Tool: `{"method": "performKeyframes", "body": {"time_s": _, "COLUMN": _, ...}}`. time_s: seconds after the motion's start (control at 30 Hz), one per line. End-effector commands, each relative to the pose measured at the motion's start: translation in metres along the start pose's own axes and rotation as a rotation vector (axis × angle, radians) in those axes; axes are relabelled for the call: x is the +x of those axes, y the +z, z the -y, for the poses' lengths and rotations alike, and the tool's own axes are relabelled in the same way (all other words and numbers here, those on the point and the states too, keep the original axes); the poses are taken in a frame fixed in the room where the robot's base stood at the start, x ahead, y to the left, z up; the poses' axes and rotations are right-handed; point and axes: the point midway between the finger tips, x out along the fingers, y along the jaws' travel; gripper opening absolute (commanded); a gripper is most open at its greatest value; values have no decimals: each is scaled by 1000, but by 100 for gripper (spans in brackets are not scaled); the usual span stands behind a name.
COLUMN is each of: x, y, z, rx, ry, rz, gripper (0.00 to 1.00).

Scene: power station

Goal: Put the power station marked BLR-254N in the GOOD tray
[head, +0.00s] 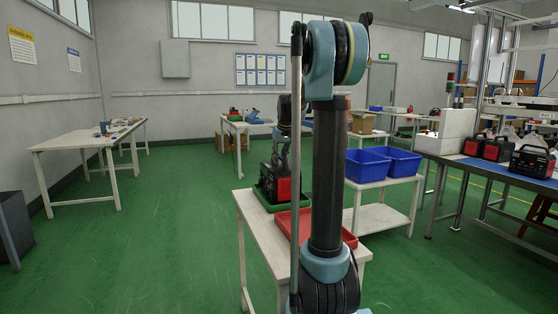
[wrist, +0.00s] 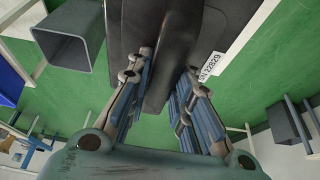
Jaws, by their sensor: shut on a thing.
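A black and red power station (head: 282,186) is at the green tray (head: 265,201) on the white table, partly hidden by my arm. I cannot tell whether it rests in the tray or hangs just above it. In the wrist view my gripper (wrist: 165,72) is shut on the black handle of the power station (wrist: 210,25). A white label there shows a serial number that looks like 22829. The marking BLR-254N is not readable, and no GOOD sign is legible. A red tray (head: 350,237) lies in front of the green one, looking empty where it shows.
Blue bins (head: 404,162) stand on a white stand to the right. More power stations (head: 531,162) are on the blue-topped bench (head: 478,166) at the right. A white table (head: 80,140) with small items stands at left. The green floor between is clear.

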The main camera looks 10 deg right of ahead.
Motion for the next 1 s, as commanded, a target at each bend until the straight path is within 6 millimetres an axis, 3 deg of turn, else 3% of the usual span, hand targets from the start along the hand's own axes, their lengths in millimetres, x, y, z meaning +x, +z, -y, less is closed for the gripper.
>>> {"method": "performKeyframes", "body": {"time_s": 0.5, "x": 4, "y": 1, "z": 0, "rx": 1, "ry": 0, "rz": -1, "gripper": 0}}
{"method": "performKeyframes", "body": {"time_s": 0.53, "x": 4, "y": 1, "z": 0, "rx": 1, "ry": 0, "rz": -1, "gripper": 23}}
{"method": "performKeyframes", "body": {"time_s": 0.63, "x": 4, "y": 1, "z": 0, "rx": 1, "ry": 0, "rz": -1, "gripper": 44}}
{"method": "performKeyframes", "body": {"time_s": 1.0, "x": 4, "y": 2, "z": -1, "rx": 1, "ry": 0, "rz": 1, "gripper": 44}}
